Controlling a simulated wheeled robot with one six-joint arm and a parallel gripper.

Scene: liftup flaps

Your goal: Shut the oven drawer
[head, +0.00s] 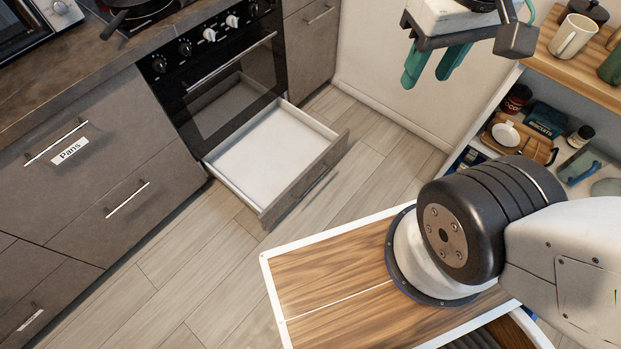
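The oven drawer (271,153) is pulled out beneath the black oven (221,75). Its white inside looks empty, and its grey-brown front panel (306,180) stands out over the floor. The oven door above it is shut. My gripper (434,66) is at the upper right, with two green fingers pointing down. The fingers are apart with a small gap and nothing shows between them. It is well away from the drawer, to its upper right in the picture.
Cabinets with a "Pans" label (71,150) stand left of the oven. A shelf (575,62) with mugs, jars and packets is at the right, close to my arm. Wooden floor (195,262) is clear around the drawer. My wood-topped base fills the lower middle.

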